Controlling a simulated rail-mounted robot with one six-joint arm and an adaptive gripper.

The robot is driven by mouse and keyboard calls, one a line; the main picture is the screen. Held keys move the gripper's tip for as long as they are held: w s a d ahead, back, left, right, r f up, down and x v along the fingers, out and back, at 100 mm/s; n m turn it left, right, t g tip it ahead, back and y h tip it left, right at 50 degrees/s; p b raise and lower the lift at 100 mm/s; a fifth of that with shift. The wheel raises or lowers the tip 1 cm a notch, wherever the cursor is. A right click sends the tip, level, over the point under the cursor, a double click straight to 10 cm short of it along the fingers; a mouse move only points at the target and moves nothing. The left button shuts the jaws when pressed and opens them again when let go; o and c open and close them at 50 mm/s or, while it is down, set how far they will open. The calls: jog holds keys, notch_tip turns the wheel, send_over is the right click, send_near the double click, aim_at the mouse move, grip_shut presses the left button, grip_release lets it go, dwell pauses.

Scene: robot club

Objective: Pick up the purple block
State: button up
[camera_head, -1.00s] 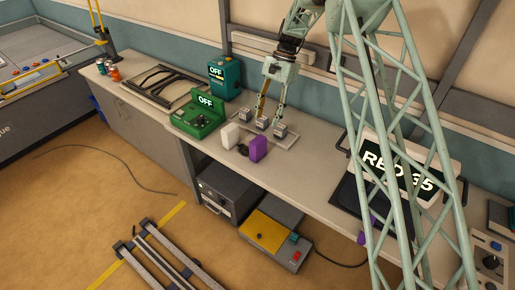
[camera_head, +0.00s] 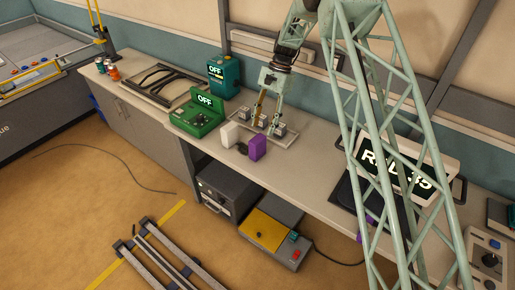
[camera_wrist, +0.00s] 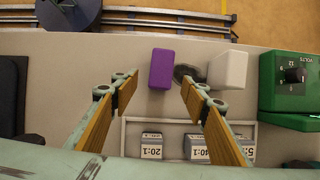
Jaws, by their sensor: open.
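The purple block (camera_head: 257,147) stands upright near the front edge of the workbench, beside a white block (camera_head: 229,134). In the wrist view the purple block (camera_wrist: 161,69) lies ahead of and between the lines of my two open fingers, with a dark round thing (camera_wrist: 186,73) and the white block (camera_wrist: 228,70) to its right. My gripper (camera_head: 264,119) is open and empty, pointing down over the tray behind the blocks. Its two fingers also show in the wrist view (camera_wrist: 157,90), apart from the purple block.
A pale tray (camera_wrist: 124,137) with several labelled cubes lies under my gripper. A green OFF device (camera_head: 197,115) stands to the left, a teal OFF box (camera_head: 224,76) behind it. A black-screened display (camera_head: 405,170) stands at the right. The bench between blocks and display is clear.

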aim_at(257, 139)
jog(key=shift+x, duration=2.15)
jog(key=shift+s, duration=0.1)
jog(key=shift+x, duration=2.55)
jog(key=shift+a+r, duration=0.1)
jog(key=shift+a, duration=0.1)
jog(key=c, duration=1)
jog(key=shift+r, duration=0.15)
jog(key=shift+r, duration=1.65)
jog(key=s+d, duration=0.1)
jog(key=s, duration=0.4)
jog(key=s+d+r, duration=0.1)
jog(key=s+d, duration=0.1)
jog(key=s, duration=0.3)
jog(key=s+d, duration=0.1)
jog(key=s, duration=0.4)
jog(key=shift+s+d+r+b, duration=0.2)
jog(key=shift+d+b, duration=0.15)
jog(key=shift+d, duration=0.05)
